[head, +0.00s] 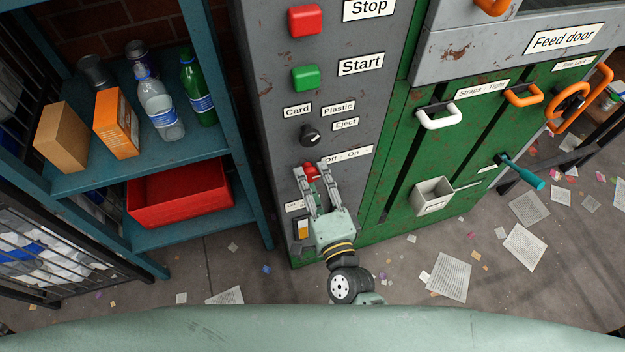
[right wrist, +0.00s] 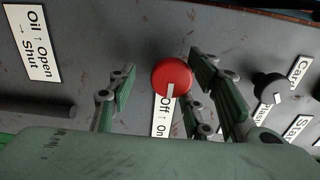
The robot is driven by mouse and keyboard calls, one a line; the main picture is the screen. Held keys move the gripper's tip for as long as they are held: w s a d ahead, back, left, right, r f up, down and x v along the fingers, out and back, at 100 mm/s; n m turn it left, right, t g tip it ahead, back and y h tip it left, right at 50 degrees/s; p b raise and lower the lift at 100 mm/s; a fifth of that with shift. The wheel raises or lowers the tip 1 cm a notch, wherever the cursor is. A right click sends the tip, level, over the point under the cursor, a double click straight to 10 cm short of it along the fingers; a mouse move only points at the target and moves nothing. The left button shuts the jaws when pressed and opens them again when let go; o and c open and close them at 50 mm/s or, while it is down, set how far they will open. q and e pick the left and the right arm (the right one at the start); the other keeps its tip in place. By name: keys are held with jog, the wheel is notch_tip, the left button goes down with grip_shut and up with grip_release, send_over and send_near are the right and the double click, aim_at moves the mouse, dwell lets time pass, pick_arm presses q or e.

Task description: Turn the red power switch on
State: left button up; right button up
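The red power switch (head: 310,170) is a round knob on the grey control panel, beside the "Off · On" label (head: 348,154). In the right wrist view the knob (right wrist: 172,76) shows a white mark pointing down towards the "Off" end of its label (right wrist: 163,118). My right gripper (head: 311,173) is at the panel with its fingers apart, one on each side of the knob. In the right wrist view the gripper (right wrist: 163,72) leaves a clear gap at the left finger; the right finger is close to the knob, and I cannot tell whether it touches. My left gripper is not in view.
The black Card/Plastic knob (head: 310,135), green Start button (head: 305,78) and red Stop button (head: 305,21) are above. A teal shelf (head: 195,230) with bottles, boxes and a red bin (head: 180,195) stands left. The green machine (head: 385,205) with handles is right. Papers litter the floor.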

jog(key=shift+r, duration=0.15)
jog(key=v, duration=1.2)
dwell(0.5)
jog(key=s+d+f+n+g+h, duration=0.1)
jog(key=s+d+f+n+g, duration=0.25)
jog(key=f, duration=0.75)
jog(key=s+d+f+n+g, duration=0.2)
jog(key=f+n, duration=0.2)
jog(key=f, duration=0.6)
jog(key=s+d+f+n+g+h, duration=0.1)
jog(key=s+d+f+n+g, duration=0.25)
jog(key=f, duration=0.75)
jog(key=s+d+f+n+g+h, duration=0.1)
jog(key=s+d+f+n+g, duration=0.1)
jog(key=s, duration=0.4)
jog(key=s+d+f+n+g+h, duration=0.1)
jog(key=s+d+f+n+g, duration=0.1)
jog(key=s+d+f, duration=0.3)
jog(key=s+d+f+n+g+h, duration=0.1)
jog(key=s+d+f+n+g, duration=0.1)
jog(key=s+f, duration=0.4)
jog(key=shift+s+d+f+g+h, duration=0.3)
jog(key=shift+s+d+g, duration=0.2)
jog(key=shift+s+d, duration=0.45)
